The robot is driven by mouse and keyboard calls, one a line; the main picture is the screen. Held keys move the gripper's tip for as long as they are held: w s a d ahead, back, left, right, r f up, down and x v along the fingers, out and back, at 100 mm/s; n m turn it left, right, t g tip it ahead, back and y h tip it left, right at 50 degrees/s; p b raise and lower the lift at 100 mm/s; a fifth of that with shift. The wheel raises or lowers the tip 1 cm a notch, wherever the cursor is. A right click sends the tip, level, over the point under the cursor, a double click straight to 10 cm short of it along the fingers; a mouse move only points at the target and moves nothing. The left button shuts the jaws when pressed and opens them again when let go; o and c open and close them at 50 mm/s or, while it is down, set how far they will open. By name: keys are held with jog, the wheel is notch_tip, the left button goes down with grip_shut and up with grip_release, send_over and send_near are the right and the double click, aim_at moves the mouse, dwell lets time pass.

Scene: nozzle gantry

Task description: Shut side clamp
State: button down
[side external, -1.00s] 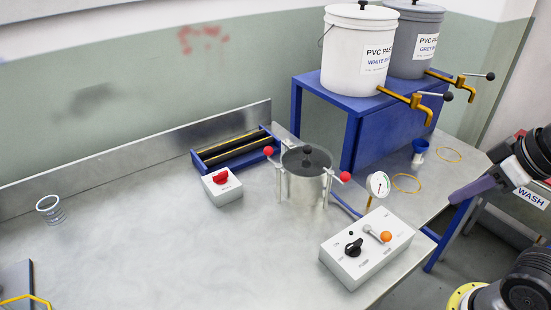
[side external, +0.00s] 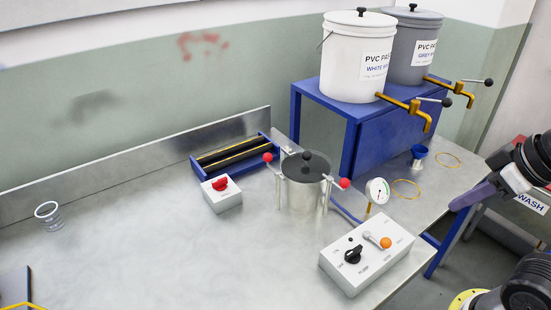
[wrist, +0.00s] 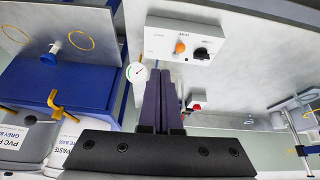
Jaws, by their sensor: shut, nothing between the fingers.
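A metal pot (side external: 301,195) with a dark lid (side external: 306,166) and black knob stands mid-bench in the side view. Its side clamps have red-ball levers: the left ball (side external: 268,157) and right ball (side external: 344,183) both lean outward from the pot. I cannot tell which is meant by the side clamp. My gripper (side external: 454,207) is at the right, well apart from the pot, beyond the bench edge. In the wrist view its purple fingers (wrist: 166,75) are together and empty. They hide most of the pot there.
A control box (side external: 366,250) with black knob and orange-ended lever, and a gauge (side external: 377,191), stand between pot and gripper. A blue stand (side external: 335,105) with buckets is behind. A red-switch box (side external: 222,193) is left of the pot. The left bench is mostly clear.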

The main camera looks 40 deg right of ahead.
jog(key=w+a+r+n+y, duration=0.25)
jog(key=w+r, duration=0.45)
jog(key=w, duration=0.4)
jog(key=w+a+r+n+y, duration=0.1)
jog(key=w+a+r+y, duration=0.15)
jog(key=w+r, duration=0.6)
jog(key=w+d+f+g, duration=0.1)
jog(key=w+f, duration=0.4)
jog(key=w, duration=0.4)
jog(key=w+d+f+g, duration=0.15)
jog(key=w+f, duration=0.25)
jog(key=w, duration=0.4)
jog(key=shift+m+y, duration=0.25)
jog(key=shift+y, duration=0.25)
jog(key=w+a+f, duration=0.1)
jog(key=f, duration=0.3)
jog(key=w+a+f, duration=0.1)
jog(key=f, duration=0.3)
jog(key=w+a+f, duration=0.1)
jog(key=w+f, duration=0.1)
jog(key=f, duration=0.2)
jog(key=shift+f, duration=0.35)
jog(key=a, duration=0.1)
jog(key=a+f, duration=0.1)
jog(key=a, duration=0.1)
jog(key=shift+s, duration=0.1)
jog(key=shift+s+a+f, duration=0.1)
jog(key=shift+a, duration=0.45)
